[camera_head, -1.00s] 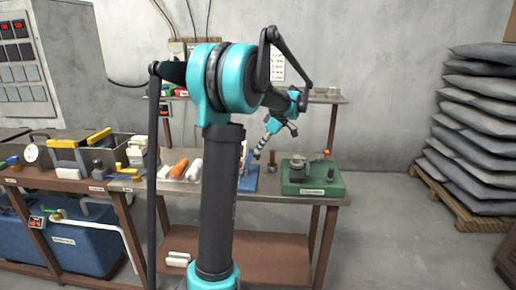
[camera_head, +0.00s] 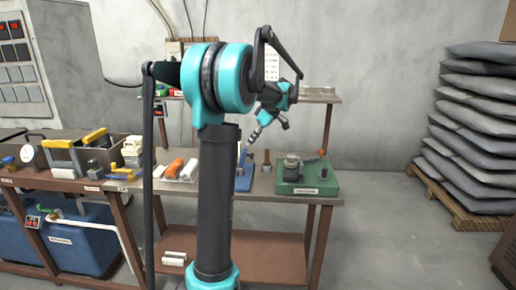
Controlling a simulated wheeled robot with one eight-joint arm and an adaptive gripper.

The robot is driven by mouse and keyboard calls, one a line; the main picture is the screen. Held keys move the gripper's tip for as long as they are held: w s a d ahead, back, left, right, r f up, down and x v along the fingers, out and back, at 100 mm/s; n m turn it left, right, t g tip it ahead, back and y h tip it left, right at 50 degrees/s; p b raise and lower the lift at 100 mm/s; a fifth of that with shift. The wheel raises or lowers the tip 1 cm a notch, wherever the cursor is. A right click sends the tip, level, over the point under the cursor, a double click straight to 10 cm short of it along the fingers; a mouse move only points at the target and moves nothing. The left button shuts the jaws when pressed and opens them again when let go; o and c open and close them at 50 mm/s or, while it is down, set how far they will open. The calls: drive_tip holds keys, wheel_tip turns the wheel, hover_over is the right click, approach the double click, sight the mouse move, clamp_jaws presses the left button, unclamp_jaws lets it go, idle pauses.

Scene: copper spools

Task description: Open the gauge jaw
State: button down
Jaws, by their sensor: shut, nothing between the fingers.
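My gripper (camera_head: 248,146) is shut and empty. It points down and to the left above a blue stand (camera_head: 245,178) on the workbench, partly hidden behind my own arm. I cannot tell whether the fingertips touch anything on the stand. A green block (camera_head: 308,183) with a white label stands to the right, bearing a grey round part (camera_head: 292,168) and an orange-tipped piece (camera_head: 322,153). I cannot make out which part is the gauge jaw or whether it is open.
A small brown-topped post (camera_head: 266,160) stands between the blue stand and the green block. A tray of orange and white rolls (camera_head: 176,170) lies to the left. A shelf (camera_head: 315,95) is behind my wrist. Stacked grey sacks (camera_head: 475,130) stand far right.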

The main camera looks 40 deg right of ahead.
drive_tip(key=s+d+r, duration=0.3)
drive_tip(key=s+d, duration=0.2)
drive_tip(key=s, duration=0.2)
drive_tip(key=shift+r, duration=0.2)
idle(0.5)
